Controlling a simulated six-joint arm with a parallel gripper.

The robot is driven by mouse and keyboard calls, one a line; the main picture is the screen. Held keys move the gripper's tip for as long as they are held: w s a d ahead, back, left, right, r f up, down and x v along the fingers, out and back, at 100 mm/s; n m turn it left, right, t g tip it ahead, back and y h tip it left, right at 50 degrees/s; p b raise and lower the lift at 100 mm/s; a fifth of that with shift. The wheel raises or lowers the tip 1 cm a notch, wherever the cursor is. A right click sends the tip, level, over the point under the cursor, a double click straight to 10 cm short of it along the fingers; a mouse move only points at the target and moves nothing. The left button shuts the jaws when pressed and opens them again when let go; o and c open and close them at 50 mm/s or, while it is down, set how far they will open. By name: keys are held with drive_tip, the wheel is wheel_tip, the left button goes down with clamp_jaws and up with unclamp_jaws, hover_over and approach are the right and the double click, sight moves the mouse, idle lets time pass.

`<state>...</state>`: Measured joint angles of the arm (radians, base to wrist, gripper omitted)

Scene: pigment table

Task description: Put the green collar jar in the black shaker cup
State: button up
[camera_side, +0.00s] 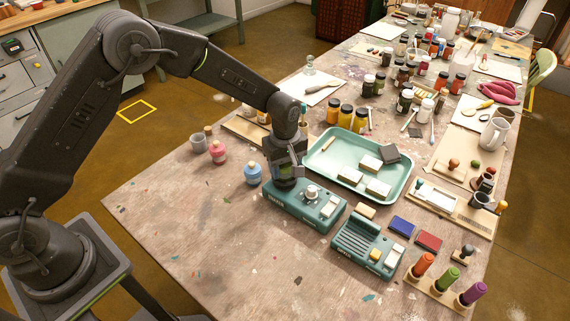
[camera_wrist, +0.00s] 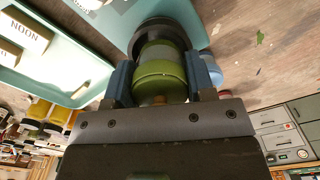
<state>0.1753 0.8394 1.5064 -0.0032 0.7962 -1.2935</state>
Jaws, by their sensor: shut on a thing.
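The green collar jar (camera_wrist: 160,72) sits between the two fingers of my gripper (camera_wrist: 163,80) in the wrist view, and the gripper is shut on it. The black shaker cup (camera_wrist: 163,24) shows as a dark round rim just beyond the jar, around its far end. I cannot tell how deep the jar sits in the cup. In the side view my gripper (camera_side: 284,166) points down right over the black cup (camera_side: 287,183), at the left end of a teal shaker machine (camera_side: 300,207). The jar is mostly hidden by the gripper there.
A mint tray (camera_side: 323,150) with labelled blocks lies close behind. A blue jar (camera_side: 253,174) and a pink jar (camera_side: 218,154) stand left of the cup. A second teal machine (camera_side: 365,243) stands to the right. The table's front left is clear.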

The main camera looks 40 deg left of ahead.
drive_tip(key=shift+f, duration=0.55)
idle(0.7)
drive_tip(key=o, duration=1.1)
drive_tip(key=shift+c, duration=0.2)
drive_tip(key=shift+o, duration=0.4)
drive_tip(key=o, duration=0.3)
drive_tip(key=shift+r, duration=4)
